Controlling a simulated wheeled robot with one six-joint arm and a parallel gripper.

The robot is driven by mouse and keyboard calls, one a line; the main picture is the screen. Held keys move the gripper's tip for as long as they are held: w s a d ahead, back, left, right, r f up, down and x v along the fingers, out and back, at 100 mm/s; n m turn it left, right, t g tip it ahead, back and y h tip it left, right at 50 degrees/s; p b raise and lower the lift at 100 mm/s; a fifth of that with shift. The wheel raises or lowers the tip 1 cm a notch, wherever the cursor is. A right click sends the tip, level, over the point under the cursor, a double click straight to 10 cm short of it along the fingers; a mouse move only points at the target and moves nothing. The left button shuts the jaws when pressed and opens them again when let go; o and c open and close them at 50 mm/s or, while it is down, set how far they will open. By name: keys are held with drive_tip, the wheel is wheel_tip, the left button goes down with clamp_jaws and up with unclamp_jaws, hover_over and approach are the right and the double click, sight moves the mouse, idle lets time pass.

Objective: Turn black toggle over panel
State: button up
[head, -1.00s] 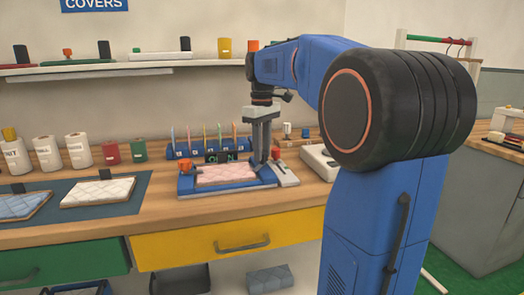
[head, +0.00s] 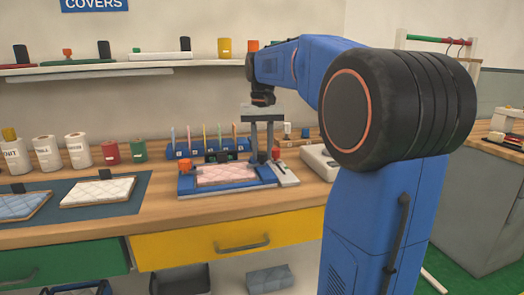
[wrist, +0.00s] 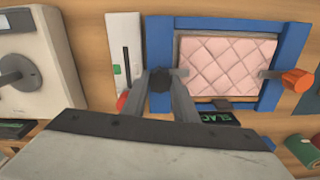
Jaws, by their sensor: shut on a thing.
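The black toggle (wrist: 160,79) stands at one short side of the blue frame (wrist: 288,40), which holds a pink quilted panel (wrist: 222,68). My gripper (wrist: 166,76) is shut on the black toggle, one finger on each side of it. A short bar beside the toggle reaches toward the panel edge, partly hidden by a finger, so I cannot tell how far over the panel it lies. In the head view my gripper (head: 262,159) points down at the right end of the frame. An orange toggle (wrist: 297,80) stands at the opposite side, its bar over the panel edge.
A dark display (wrist: 213,117) with green letters, partly hidden, sits beside the frame. A white slotted unit with a red knob (wrist: 123,101) adjoins the toggle side. A pale box (head: 320,160) stands to the right. A rack of coloured sticks (head: 205,145) is behind.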

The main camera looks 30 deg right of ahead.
sight(262, 153)
drive_tip(key=shift+m, duration=0.4)
drive_tip(key=o, duration=1.1)
drive_tip(key=shift+c, duration=0.2)
drive_tip(key=shift+r, duration=0.1)
wheel_tip(262, 153, up, 17)
drive_tip(key=shift+r, duration=0.15)
